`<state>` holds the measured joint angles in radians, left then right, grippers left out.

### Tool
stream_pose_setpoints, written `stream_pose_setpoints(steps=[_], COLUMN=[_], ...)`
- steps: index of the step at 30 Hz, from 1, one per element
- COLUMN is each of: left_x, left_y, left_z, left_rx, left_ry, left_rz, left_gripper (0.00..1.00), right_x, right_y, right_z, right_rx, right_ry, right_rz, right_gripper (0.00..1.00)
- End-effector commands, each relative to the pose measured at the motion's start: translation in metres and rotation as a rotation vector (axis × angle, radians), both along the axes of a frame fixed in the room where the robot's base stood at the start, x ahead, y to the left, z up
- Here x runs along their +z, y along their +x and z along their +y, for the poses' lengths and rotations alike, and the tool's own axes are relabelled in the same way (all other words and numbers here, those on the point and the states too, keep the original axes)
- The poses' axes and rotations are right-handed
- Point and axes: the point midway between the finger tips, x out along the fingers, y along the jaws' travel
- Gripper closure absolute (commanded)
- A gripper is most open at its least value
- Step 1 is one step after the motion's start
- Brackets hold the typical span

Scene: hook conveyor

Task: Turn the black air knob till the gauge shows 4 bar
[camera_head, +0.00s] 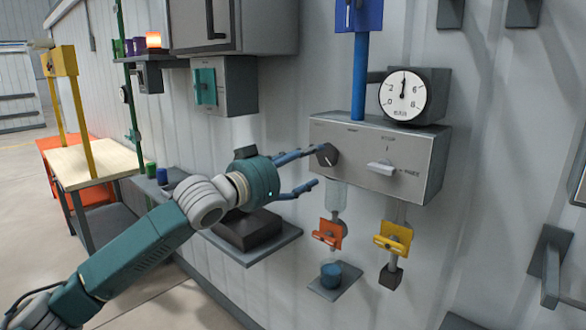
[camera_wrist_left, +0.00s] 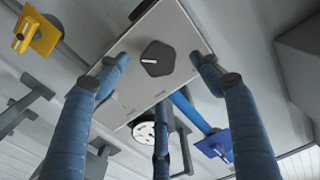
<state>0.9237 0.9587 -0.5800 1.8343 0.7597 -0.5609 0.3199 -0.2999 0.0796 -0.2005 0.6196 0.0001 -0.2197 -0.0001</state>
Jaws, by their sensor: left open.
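The black air knob (camera_head: 326,155) sits on the left part of the grey panel's front, with a white pointer line. In the left wrist view the black knob (camera_wrist_left: 158,58) shows between the spread blue fingers, with visible gaps to them. My left gripper (camera_head: 314,167) is open and empty at the knob, its fingers reaching toward the panel. The round gauge (camera_head: 403,95) stands on top of the panel; its needle points almost straight up, between the 2 and the 6. My right gripper is not in view.
A white lever (camera_head: 382,168) is on the same grey panel (camera_head: 425,150), right of the knob. Orange (camera_head: 328,234) and yellow (camera_head: 393,238) valve handles hang below it. A blue pipe (camera_head: 360,75) rises from the panel. A shelf (camera_head: 245,255) is under my left arm.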

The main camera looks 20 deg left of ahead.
Motion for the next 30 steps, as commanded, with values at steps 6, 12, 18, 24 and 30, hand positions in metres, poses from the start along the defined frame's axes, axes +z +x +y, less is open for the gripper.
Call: stream_pose_setpoints(steps=[6, 12, 18, 24, 30], left_x=[-0.002, 0.0, 0.0, 0.0, -0.037], left_y=[-0.033, -0.043, -0.043, -0.043, -0.023], left_z=[0.012, 0.014, 0.015, 0.015, 0.028], left_rx=[0.0, -0.002, -0.002, -0.002, 0.033], left_ry=[0.002, 0.0, -0.001, -0.001, -0.018], left_rz=[0.002, 0.002, 0.001, 0.001, 0.039], left_gripper=[0.34, 0.34, 0.34, 0.34, 0.34], right_x=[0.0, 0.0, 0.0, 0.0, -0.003], right_y=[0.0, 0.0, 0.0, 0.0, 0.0], right_z=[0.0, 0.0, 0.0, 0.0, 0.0], right_rx=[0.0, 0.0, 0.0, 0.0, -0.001], right_ry=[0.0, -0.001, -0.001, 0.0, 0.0], right_rz=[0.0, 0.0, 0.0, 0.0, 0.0], right_gripper=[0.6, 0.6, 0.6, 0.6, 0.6])
